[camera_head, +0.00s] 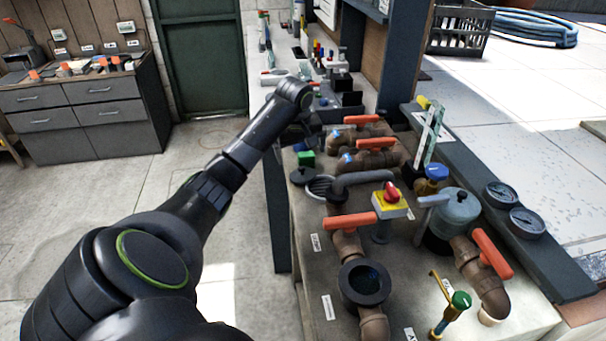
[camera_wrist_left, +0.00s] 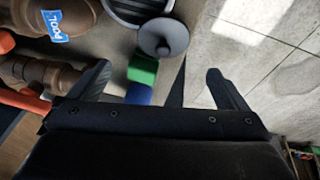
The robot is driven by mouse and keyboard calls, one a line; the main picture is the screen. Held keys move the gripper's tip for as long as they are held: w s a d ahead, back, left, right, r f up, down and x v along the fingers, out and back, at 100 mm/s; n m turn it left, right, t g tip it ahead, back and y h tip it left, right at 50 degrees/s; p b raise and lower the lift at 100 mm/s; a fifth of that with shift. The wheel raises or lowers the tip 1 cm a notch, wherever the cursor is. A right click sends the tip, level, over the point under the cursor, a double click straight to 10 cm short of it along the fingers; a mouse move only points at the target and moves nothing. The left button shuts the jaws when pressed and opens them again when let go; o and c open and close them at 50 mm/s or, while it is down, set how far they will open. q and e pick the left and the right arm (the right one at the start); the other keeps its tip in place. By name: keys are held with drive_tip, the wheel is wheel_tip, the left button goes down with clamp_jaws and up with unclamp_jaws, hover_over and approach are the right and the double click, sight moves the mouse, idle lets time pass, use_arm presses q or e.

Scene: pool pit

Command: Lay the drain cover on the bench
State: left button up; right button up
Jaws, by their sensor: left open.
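The drain cover appears to be the round slatted grate (camera_head: 320,187) on the pipe-covered bench top (camera_head: 308,262), beside a dark knobbed lid (camera_head: 303,176). The grate is partly hidden by the lid and pipework. In the left wrist view the slatted grate (camera_wrist_left: 138,10) shows at the top edge, with the knobbed lid (camera_wrist_left: 163,40) overlapping it. My left gripper (camera_head: 302,133) is over the bench's left side, beyond the grate. Its fingers (camera_wrist_left: 157,70) are spread and empty, with a green block (camera_wrist_left: 142,69) and a blue block below between them. My right gripper is not visible.
Brown pipes with orange handles (camera_head: 350,221) crowd the bench. A yellow box with a red knob (camera_head: 390,201) stands right of the grate. A dark open-topped ring (camera_head: 364,284) is nearer. Gauges (camera_head: 502,195) line the right ledge. Open floor (camera_head: 220,265) lies left.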

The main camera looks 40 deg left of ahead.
sight(302, 168)
use_arm(q)
drive_tip(key=shift+x, duration=1.1)
drive_tip(key=shift+f, duration=0.45)
drive_tip(key=x, duration=0.1)
drive_tip(key=p+x, duration=0.1)
drive_tip(key=x, duration=0.1)
drive_tip(key=shift+s+f, duration=0.2)
drive_tip(key=shift+f, duration=0.2)
drive_tip(key=shift+w+f, duration=0.15)
drive_tip(key=shift+f, duration=0.3)
drive_tip(key=c, duration=1.1)
drive_tip(key=shift+c, duration=0.5)
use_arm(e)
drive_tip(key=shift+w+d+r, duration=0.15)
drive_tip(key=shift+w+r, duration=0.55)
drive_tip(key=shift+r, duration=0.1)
use_arm(q)
drive_tip(key=shift+r, duration=0.15)
